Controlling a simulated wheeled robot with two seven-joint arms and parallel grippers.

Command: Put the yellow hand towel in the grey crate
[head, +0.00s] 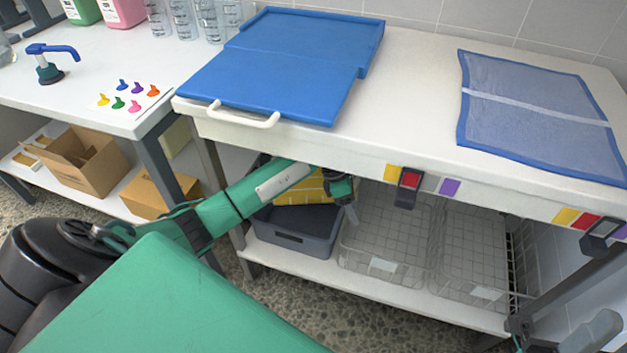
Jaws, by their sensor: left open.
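The yellow hand towel (310,191) shows behind and below my left forearm, above the rim of the grey crate (296,239). My arm hides part of it, and I cannot tell how far down inside the crate it sits. The grey crate stands on the lower shelf under the white table, at the left end. My left gripper (349,205) is open, just right of the towel and near the crate's right rear side. No towel shows between its fingers.
Two wire baskets (384,265) (470,288) stand right of the crate on the lower shelf (345,285). The tabletop edge (330,150) overhangs the crate. A blue board (285,75) and a blue-edged mesh sheet (540,110) lie on top. Cardboard boxes (90,170) stand at left.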

